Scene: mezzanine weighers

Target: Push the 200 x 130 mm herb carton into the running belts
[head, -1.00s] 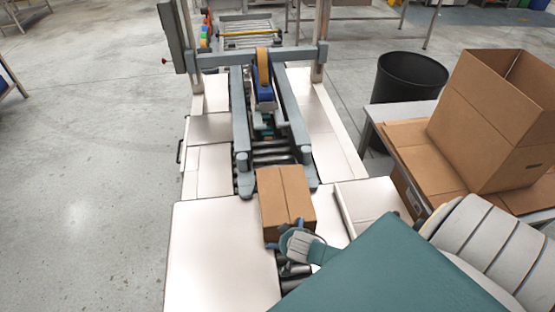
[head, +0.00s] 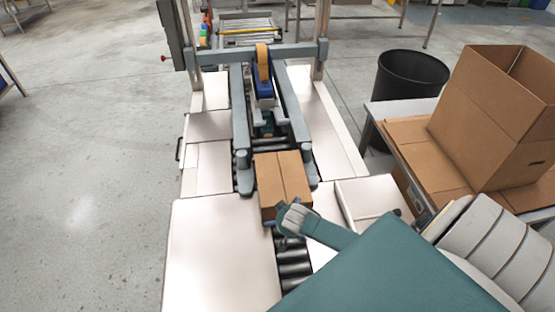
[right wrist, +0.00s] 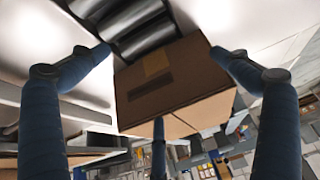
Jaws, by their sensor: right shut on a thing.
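The brown herb carton (head: 283,180) sits on the roller lane at the mouth of the carton sealer, its far end between the near ends of the left grey side belt (head: 241,130) and the right one (head: 293,115). Whether it touches the belts cannot be told. My right gripper (head: 284,220) is at the carton's near end, shut on it. In the right wrist view the blue fingers flank the carton (right wrist: 170,88), with another finger in front of its lower edge. My left gripper is not in view.
A tape head (head: 263,85) hangs over the lane beyond the carton. Bare rollers (head: 292,262) lie behind it, between white table plates (head: 222,255). At the right stand an open cardboard box (head: 490,120) on a table and a black bin (head: 411,78).

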